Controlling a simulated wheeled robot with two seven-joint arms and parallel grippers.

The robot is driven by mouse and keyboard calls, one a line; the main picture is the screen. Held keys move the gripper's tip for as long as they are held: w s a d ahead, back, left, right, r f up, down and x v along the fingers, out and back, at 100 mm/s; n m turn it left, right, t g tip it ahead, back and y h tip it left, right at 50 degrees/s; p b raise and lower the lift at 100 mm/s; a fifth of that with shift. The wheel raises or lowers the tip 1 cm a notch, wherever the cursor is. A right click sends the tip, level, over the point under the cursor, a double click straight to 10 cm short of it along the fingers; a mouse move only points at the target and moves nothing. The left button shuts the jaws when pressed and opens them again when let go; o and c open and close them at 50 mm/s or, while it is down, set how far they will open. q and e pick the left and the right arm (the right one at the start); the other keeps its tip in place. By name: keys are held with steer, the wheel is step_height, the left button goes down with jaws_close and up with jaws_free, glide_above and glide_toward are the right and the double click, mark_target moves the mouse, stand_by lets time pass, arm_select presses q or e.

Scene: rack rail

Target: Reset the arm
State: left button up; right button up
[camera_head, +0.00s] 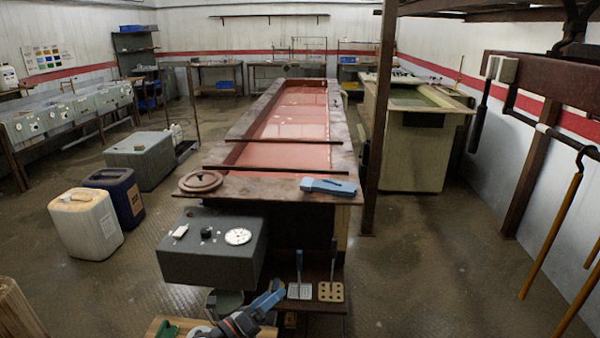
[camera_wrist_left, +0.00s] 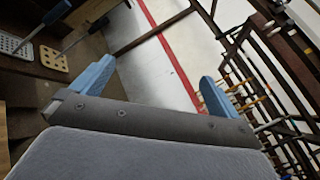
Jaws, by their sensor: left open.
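My left gripper (camera_head: 264,303) is at the bottom of the head view, in front of the grey control box and below the tank's near end. Its blue fingers stand wide apart in the left wrist view (camera_wrist_left: 156,72), with nothing between them. Two perforated plates with upright handles, a grey one (camera_head: 299,291) and a tan one (camera_head: 331,291), are just right of it on a dark shelf. Both plates also show at the upper left of the left wrist view, the tan one (camera_wrist_left: 53,59) nearer the gripper. My right gripper is not in view.
The grey control box (camera_head: 205,262) with a white dial stands behind my left gripper. A long tank of red liquid (camera_head: 295,130) carries a blue object (camera_head: 328,187) and a round brown lid (camera_head: 200,181) on its near edge. A brown post (camera_head: 379,130) stands right; floor there is clear.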

arm_select(q)
steer(key=s+a+f+n+t+y, duration=0.1)
steer(key=s+a+f+n+y, duration=0.25)
steer(key=a+n+y, duration=0.6)
steer(key=s+a+f+n+y, duration=0.2)
steer(key=s+n+y, duration=0.25)
steer(key=n, duration=0.95)
steer(key=s+a+f+n+g, duration=0.1)
steer(key=s+f+n+g, duration=0.45)
steer(key=s, duration=0.65)
steer(key=s+a+f+n+g, duration=0.1)
steer(key=s+f+n+g, duration=0.4)
steer(key=s, duration=0.7)
steer(key=s+d+f+g, duration=0.1)
steer(key=d+f, duration=0.1)
steer(key=f, duration=1.1)
steer(key=s+d+f+g, duration=0.1)
steer(key=d+f+g, duration=0.1)
steer(key=f, duration=1.1)
steer(key=shift+s+d+m+h, duration=0.15)
steer(key=shift+d+m+h, duration=0.2)
steer(key=shift+d, duration=0.35)
